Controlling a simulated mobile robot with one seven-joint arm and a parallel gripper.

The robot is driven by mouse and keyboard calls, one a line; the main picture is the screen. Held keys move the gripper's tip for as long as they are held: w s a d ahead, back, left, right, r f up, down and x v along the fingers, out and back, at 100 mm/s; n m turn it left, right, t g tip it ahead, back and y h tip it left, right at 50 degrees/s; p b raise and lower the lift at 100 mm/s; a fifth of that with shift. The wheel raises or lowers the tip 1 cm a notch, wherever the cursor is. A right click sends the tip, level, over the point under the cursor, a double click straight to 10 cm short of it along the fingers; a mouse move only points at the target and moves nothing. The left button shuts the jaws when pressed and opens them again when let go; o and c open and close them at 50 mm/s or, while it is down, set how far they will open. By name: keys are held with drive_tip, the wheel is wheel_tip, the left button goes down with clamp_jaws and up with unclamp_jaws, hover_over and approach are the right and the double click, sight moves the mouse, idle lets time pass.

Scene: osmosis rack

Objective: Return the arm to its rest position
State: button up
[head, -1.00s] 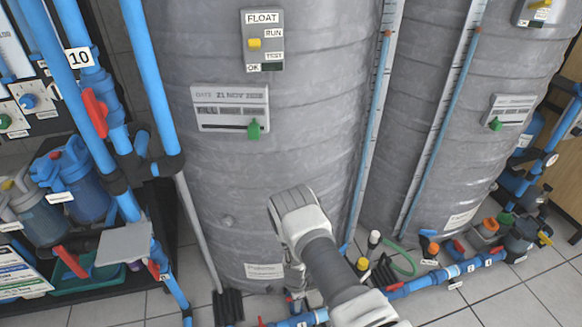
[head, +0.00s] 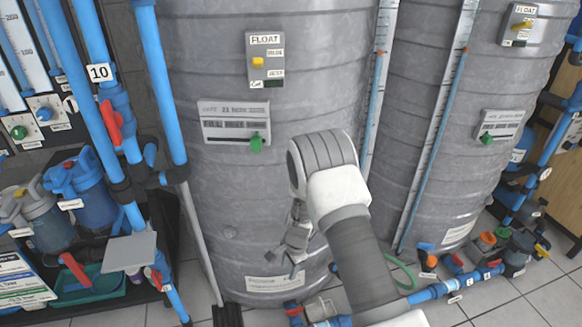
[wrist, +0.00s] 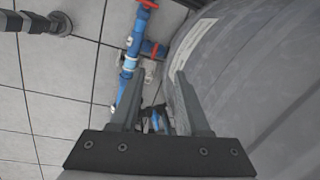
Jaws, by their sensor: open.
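My gripper (wrist: 153,105) is open in the wrist view, with nothing between its two grey fingers. In the head view my gripper (head: 292,262) hangs below my bent white and grey arm, in front of the left grey tank (head: 230,190). It points down toward the floor. In the wrist view the tank wall (wrist: 240,80) curves close along the right side of the fingers. Whether the fingers touch the tank cannot be told.
Blue pipes (head: 160,85) and a rack with filter housings (head: 88,195) stand at the left. A second tank (head: 430,120) stands at the right. Low pipes with valves (head: 445,287) run along the floor. In the wrist view a red-handled valve (wrist: 148,4) and blue pipe (wrist: 130,70) lie below.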

drive_tip(key=s+d+r+n+t, duration=0.1)
drive_tip(key=s+d+r+n, duration=0.1)
drive_tip(key=r, duration=0.8)
drive_tip(key=s+d+r+n+y, duration=0.1)
drive_tip(key=r+n, duration=0.1)
drive_tip(key=r, duration=0.9)
drive_tip(key=s+d+r+n+t, duration=0.1)
drive_tip(key=s+d+r+n, duration=0.1)
drive_tip(key=r, duration=0.8)
drive_tip(key=s+d+r+n+t+h, duration=0.1)
drive_tip(key=s+d+r+n, duration=0.2)
drive_tip(key=s+d+r, duration=0.55)
drive_tip(key=s+d+r+n+t+h, duration=0.1)
drive_tip(key=s+r+n+t, duration=0.3)
drive_tip(key=s, duration=1)
wheel_tip(320, 180, up, 22)
drive_tip(key=m+g+p, duration=0.1)
drive_tip(key=g+p, duration=0.1)
drive_tip(key=p, duration=1.9)
drive_tip(key=shift+f, duration=0.15)
